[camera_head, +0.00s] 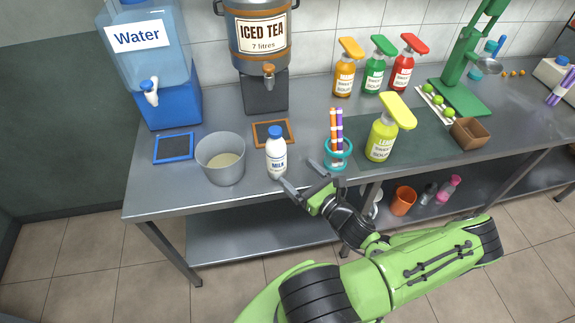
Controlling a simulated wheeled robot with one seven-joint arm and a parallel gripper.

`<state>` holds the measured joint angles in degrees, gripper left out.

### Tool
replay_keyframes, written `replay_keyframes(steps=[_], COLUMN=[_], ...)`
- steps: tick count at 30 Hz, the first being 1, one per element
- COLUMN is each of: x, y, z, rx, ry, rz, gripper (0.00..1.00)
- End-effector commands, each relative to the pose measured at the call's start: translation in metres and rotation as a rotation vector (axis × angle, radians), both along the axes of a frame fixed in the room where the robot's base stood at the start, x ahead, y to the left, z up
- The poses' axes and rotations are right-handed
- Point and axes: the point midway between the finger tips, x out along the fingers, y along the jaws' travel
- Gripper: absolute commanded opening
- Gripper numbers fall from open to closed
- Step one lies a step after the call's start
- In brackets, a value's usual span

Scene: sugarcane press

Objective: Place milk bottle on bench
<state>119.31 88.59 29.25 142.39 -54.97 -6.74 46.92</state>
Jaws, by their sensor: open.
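The milk bottle (277,157) is white with a blue cap and a label reading MILK. It stands upright on the grey metal bench (190,195) near the front edge, between a grey pot and a teal cup. My gripper (299,174) is open at the front edge of the bench, just right of the bottle. One finger reaches close to the base of the bottle and the other lies further right, near the teal cup. I cannot tell whether the near finger touches the bottle.
A grey pot (221,160) stands left of the bottle. The water dispenser (150,60) and iced tea dispenser (262,45) stand behind. Bare bench shows at the front left.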

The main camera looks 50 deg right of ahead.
Motion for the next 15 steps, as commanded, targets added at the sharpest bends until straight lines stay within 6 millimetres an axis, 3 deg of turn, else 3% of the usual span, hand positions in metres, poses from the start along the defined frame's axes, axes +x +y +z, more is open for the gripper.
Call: replay_keyframes(steps=[2, 4, 8, 12, 15], x=[0.003, 0.012, 0.025, 0.017, 0.006], y=[0.009, 0.03, 0.09, 0.142, 0.164], z=[0.0, 0.0, -0.004, -0.004, 0.005], rx=[-0.041, -0.137, -0.438, -0.813, -1.102], ry=[0.024, 0.081, 0.22, 0.34, 0.399], rz=[0.052, 0.176, 0.552, 0.981, 1.264], gripper=[0.93, 0.93, 0.93, 0.93, 0.93])
